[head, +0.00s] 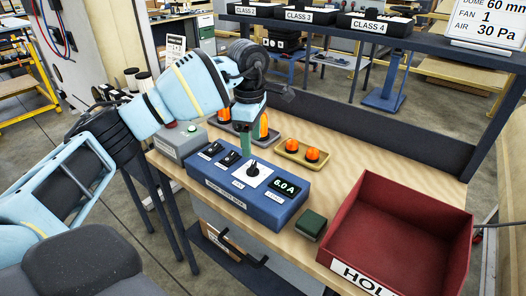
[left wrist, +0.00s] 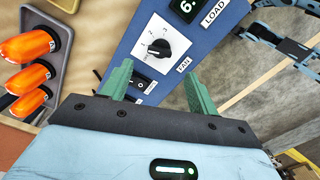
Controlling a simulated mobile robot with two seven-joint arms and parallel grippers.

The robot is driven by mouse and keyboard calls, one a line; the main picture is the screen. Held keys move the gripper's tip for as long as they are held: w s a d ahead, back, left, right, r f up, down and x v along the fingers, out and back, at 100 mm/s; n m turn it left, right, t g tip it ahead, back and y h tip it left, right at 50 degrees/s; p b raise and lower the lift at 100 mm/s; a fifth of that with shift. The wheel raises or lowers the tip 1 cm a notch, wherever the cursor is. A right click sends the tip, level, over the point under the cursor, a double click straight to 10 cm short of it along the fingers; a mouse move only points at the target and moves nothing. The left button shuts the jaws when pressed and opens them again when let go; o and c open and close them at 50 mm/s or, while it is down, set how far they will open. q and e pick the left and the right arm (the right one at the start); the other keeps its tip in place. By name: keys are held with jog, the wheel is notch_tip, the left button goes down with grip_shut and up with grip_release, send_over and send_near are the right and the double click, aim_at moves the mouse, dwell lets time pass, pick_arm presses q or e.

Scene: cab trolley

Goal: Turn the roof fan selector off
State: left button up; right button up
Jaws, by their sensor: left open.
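The roof fan selector is a black rotary knob (head: 253,169) on a white square plate on top of the blue test box (head: 270,208). In the left wrist view the knob (left wrist: 158,48) sits on its numbered plate beside a FAN label; I cannot tell surely which number it points at. My left gripper (head: 246,143) is above the box, just behind the knob in the head view. In the left wrist view its green fingers (left wrist: 160,82) are apart and empty, with the knob beyond their tips, not between them.
The box also carries black rocker switches (head: 221,155) and a display (head: 284,186) reading 6.0 A. A grey box with a green button (head: 192,129), an orange-lamp tray (head: 303,155), a green block (head: 312,224) and a red bin (head: 370,199) surround it. A sign (head: 488,26) reads FAN 1.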

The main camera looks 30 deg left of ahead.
aim_at(253, 168)
pick_arm(q)
jog(key=shift+w+a+r, duration=0.1)
jog(key=shift+w+a, duration=0.1)
jog(key=shift+w, duration=0.1)
jog(key=shift+s, duration=0.25)
jog(key=shift+s+f, duration=0.2)
notch_tip(253, 168, down, 6)
jog(key=shift+w+r, duration=0.1)
jog(key=shift+f, duration=0.7)
pick_arm(e)
jog(key=shift+s, duration=0.2)
pick_arm(q)
jog(key=shift+c, duration=0.4)
